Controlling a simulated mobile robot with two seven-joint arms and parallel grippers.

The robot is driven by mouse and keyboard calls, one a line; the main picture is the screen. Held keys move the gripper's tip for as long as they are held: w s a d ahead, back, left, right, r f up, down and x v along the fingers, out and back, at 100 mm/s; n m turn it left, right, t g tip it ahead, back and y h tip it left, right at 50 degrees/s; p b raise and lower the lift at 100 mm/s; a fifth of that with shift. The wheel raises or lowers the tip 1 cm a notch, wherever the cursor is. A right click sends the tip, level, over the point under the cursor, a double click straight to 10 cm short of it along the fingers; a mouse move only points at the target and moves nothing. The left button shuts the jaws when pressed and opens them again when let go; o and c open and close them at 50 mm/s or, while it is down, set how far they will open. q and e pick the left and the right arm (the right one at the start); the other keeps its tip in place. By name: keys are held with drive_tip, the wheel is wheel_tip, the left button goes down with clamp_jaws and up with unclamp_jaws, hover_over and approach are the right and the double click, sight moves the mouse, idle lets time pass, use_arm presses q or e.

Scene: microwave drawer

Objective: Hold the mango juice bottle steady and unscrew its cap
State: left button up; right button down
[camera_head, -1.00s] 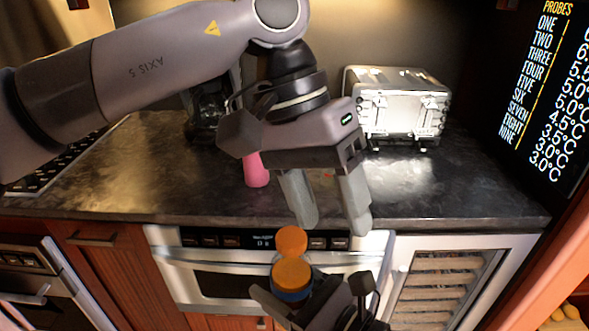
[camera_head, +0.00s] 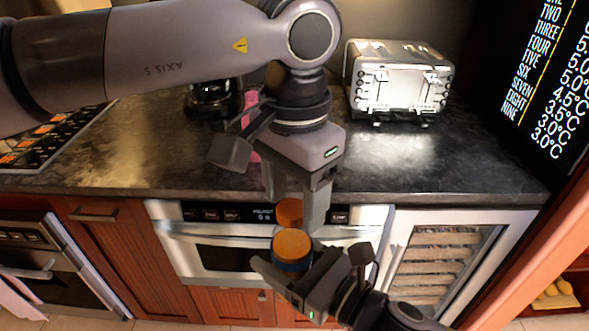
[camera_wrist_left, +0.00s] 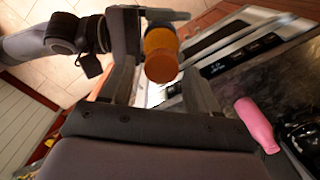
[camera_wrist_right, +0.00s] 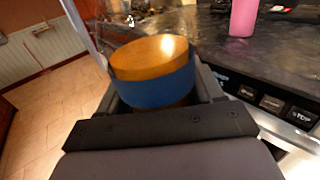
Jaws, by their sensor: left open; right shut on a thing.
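The mango juice bottle shows as two orange round pieces in the head view. The lower one (camera_head: 291,245) has a blue band under it, and the upper one (camera_head: 289,211) lies just beyond. I cannot clearly tell which is the cap; the middle of the bottle is mostly hidden. My right gripper (camera_head: 297,272) is shut on the bottle at the blue-banded part, which fills the right wrist view (camera_wrist_right: 155,75). My left gripper (camera_head: 294,212) is open, its fingers on either side of the upper orange piece, which also shows between them in the left wrist view (camera_wrist_left: 162,66).
The dark counter (camera_head: 420,175) lies behind the grippers, with a silver toaster (camera_head: 402,80) at the back and a pink object (camera_head: 250,110) partly behind my left arm. A stainless oven front (camera_head: 190,255) and a glass-fronted cabinet (camera_head: 440,260) stand below.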

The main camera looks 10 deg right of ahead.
use_arm(q)
drive_tip(key=shift+f, duration=0.3)
